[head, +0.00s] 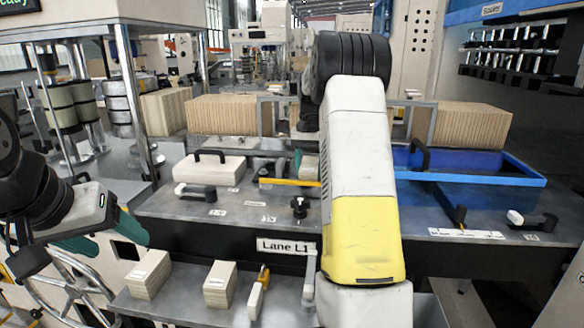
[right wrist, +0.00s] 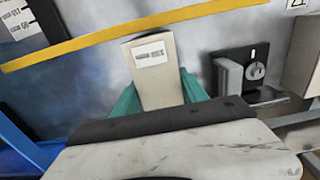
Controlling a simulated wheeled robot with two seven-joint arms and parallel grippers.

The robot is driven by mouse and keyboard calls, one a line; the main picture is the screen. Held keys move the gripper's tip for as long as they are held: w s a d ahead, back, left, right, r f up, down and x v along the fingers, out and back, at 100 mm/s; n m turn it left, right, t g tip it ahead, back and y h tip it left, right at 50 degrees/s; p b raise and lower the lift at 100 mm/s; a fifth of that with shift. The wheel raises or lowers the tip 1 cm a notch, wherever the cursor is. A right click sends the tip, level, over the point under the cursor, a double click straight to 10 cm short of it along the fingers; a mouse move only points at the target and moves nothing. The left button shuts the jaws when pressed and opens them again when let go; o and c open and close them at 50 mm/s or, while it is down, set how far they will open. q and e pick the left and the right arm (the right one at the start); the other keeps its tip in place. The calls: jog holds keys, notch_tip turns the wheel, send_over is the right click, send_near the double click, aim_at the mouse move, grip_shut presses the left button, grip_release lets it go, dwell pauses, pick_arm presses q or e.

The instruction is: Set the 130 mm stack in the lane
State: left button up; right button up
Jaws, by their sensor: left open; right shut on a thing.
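In the right wrist view a pale paper stack (right wrist: 158,88) with a white label stands between the teal fingers of my right gripper (right wrist: 165,98), which is shut on it. The label is too blurred to read. Grey metal floor lies beyond it. In the head view my right arm hides most of that gripper; a pale sliver (head: 309,168) beside the arm may be the held stack. The Lane L1 sign (head: 287,246) is on the dark front of the grey bench. My left gripper (head: 112,238) is open and empty at the left, above the front shelf.
Two labelled stacks (head: 147,275) (head: 220,284) stand on the front shelf. A yellow bar (head: 290,182) crosses the bench, and also the right wrist view (right wrist: 130,36). A black-handled pale block (head: 209,168) is left of it, a blue tray (head: 520,172) right. Large brown stacks (head: 222,115) stand behind.

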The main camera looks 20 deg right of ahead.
dwell(0.3)
jog(key=o, duration=1.6)
notch_tip(320, 180, up, 7)
jog(key=shift+f, duration=0.1)
jog(key=shift+s+a+r, duration=0.1)
jog(key=shift+s+r, duration=0.05)
jog(key=shift+r, duration=0.5)
jog(key=s+a+r+n+t+y, duration=0.15)
jog(key=s+a, duration=0.25)
jog(key=s, duration=0.4)
jog(key=s+a+r+n+t, duration=0.1)
jog(key=s+a+t, duration=0.1)
jog(key=s+a, duration=0.4)
jog(key=s+a+r+n+t, duration=0.1)
jog(key=s+a+r+n, duration=0.15)
jog(key=s, duration=0.65)
jog(key=shift+n+t+y, duration=0.35)
jog(key=shift+n+t, duration=0.05)
jog(key=shift+t, duration=0.45)
jog(key=s+a+f, duration=0.1)
jog(key=s, duration=0.1)
jog(key=s+a+f, duration=0.1)
jog(key=s+f, duration=0.1)
jog(key=s, duration=0.1)
jog(key=s+a+f, duration=0.2)
jog(key=s, duration=0.1)
jog(key=shift+f, duration=0.25)
